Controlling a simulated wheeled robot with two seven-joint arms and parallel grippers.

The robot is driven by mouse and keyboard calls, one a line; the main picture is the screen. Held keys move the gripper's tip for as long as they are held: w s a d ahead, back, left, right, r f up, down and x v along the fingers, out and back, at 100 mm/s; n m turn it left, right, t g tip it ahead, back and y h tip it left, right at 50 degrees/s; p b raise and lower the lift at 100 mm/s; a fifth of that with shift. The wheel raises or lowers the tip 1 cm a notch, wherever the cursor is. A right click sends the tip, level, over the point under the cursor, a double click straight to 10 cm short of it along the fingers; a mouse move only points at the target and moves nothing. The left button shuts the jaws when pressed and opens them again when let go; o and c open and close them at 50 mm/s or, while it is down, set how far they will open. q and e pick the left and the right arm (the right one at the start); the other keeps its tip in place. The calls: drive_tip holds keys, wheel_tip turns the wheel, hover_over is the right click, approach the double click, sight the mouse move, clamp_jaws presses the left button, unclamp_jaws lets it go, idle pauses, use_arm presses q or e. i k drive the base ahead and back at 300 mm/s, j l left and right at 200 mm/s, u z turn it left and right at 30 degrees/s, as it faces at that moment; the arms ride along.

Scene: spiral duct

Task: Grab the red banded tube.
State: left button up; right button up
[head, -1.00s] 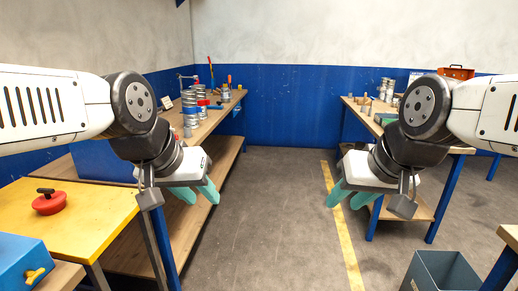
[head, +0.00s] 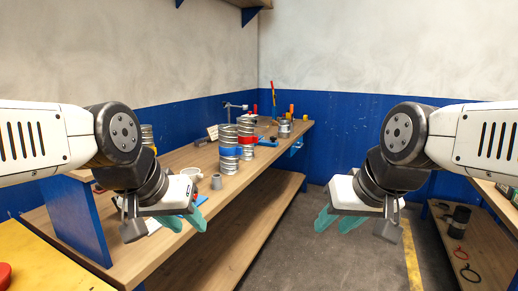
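The red banded tube (head: 246,128) is a silver ribbed duct piece. It stands upright on the wooden bench (head: 185,156), with a red band around its middle. A blue banded tube (head: 229,163) stands in front of it to the left and overlaps it in the picture. My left gripper (head: 185,221) is open and empty, in front of the bench and apart from both tubes. My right gripper (head: 336,222) is open and empty over the aisle, to the right of the bench.
A plain metal tube (head: 284,129) and a small grey cylinder (head: 216,182) also stand on the bench. A yellow-topped table (head: 40,262) is at lower left. Another bench with a lower shelf (head: 468,243) is at right. Floor (head: 300,262) between the benches is clear.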

sight(247, 138)
drive_tip(key=i+l+u, duration=0.35)
drive_tip(key=i, duration=0.55)
drive_tip(key=i+l+u, duration=0.35)
drive_tip(key=i+l, duration=0.45)
drive_tip(key=i+l+u, duration=0.35)
drive_tip(key=i+l, duration=0.4)
drive_tip(key=l, duration=0.2)
